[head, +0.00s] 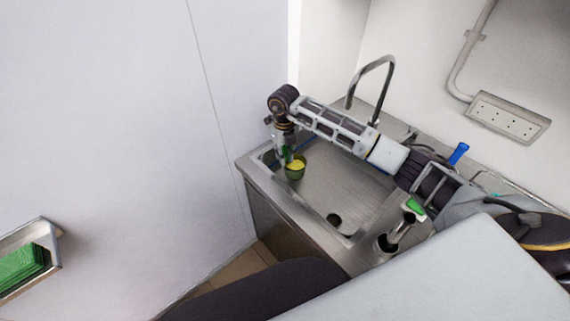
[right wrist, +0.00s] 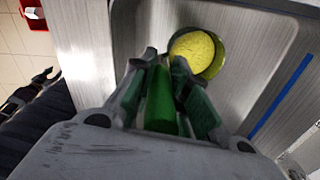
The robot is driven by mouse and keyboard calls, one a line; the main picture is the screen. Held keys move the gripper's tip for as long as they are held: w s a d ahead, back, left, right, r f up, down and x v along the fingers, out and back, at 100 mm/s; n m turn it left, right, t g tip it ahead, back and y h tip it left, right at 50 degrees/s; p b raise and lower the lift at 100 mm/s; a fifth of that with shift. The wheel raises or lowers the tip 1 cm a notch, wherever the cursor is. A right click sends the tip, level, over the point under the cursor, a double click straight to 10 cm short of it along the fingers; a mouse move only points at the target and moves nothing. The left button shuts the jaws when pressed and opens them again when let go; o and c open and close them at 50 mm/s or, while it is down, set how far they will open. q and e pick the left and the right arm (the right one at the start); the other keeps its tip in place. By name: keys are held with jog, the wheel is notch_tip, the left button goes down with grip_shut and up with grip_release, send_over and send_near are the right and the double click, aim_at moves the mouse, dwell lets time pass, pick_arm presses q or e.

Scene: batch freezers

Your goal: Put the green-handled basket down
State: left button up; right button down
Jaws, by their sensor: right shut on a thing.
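The green-handled basket (head: 295,172) is a small round dark-green basket with yellow contents. It is over the left part of the steel sink (head: 345,180) in the head view; I cannot tell if it touches the sink floor. My right gripper (head: 287,151) is shut on its green handle. In the right wrist view the handle (right wrist: 160,100) lies between both fingers of the right gripper (right wrist: 160,70), with the basket (right wrist: 196,55) beyond. A dark shape at the left edge of that view looks like my left gripper (right wrist: 45,80); its jaws are unclear.
A curved tap (head: 372,80) stands behind the sink. A blue-handled thing (head: 458,153) and a green-handled thing (head: 414,207) are to the right. A wall stands close on the left.

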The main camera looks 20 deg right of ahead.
jog(key=shift+f, duration=0.55)
jog(key=shift+f+p, duration=0.35)
jog(key=shift+f, duration=1.65)
jog(key=c, duration=1.4)
grip_release()
jog(key=shift+r, duration=0.9)
jog(key=shift+r+b, duration=1.05)
jog(key=shift+r, duration=4.15)
